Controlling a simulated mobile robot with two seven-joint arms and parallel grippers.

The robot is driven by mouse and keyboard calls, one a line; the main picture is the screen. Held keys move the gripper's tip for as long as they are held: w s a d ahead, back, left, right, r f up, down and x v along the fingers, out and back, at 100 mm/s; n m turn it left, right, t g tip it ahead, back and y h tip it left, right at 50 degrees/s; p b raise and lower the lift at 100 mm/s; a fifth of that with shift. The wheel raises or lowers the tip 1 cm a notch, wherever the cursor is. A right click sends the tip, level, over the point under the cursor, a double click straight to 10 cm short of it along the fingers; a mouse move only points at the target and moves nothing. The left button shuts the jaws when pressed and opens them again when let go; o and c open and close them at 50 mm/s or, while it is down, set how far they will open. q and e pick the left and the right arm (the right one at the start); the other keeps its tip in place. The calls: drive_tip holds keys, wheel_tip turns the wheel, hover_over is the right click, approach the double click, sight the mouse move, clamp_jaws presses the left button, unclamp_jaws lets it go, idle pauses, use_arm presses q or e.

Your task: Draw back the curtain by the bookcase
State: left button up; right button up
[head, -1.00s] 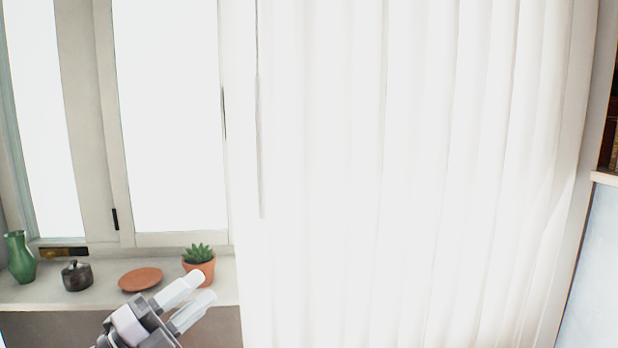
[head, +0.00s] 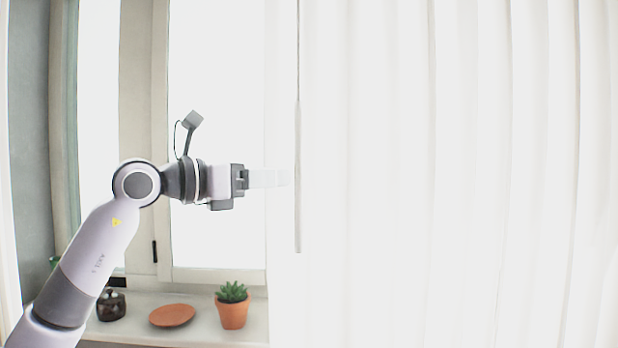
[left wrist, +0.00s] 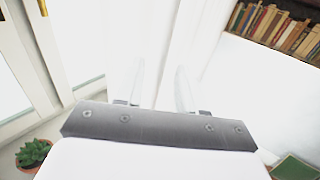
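The white curtain (head: 440,180) hangs in vertical folds across the middle and right of the head view, its left edge over part of the window. A thin grey wand (head: 298,150) hangs near that edge. My left gripper (head: 288,178) points right, level, with its pale fingertips at the curtain's left edge, just left of the wand. In the left wrist view my left gripper (left wrist: 160,80) has its two fingers apart, with white cloth beyond them. I cannot tell whether cloth lies between the fingers. The bookcase's books (left wrist: 275,28) show at upper right there. My right gripper is out of view.
Below the arm, the sill (head: 190,330) holds a potted succulent (head: 232,308), a terracotta plate (head: 172,315) and a dark lidded pot (head: 111,305). A green vase is mostly hidden behind my arm. The window frame (head: 160,120) stands behind the arm.

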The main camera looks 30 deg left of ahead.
sight(298, 176)
use_arm(q)
drive_tip(key=p+x, duration=0.1)
drive_tip(key=x, duration=0.4)
drive_tip(key=shift+w+d, duration=0.2)
drive_tip(key=shift+w, duration=0.1)
clamp_jaws()
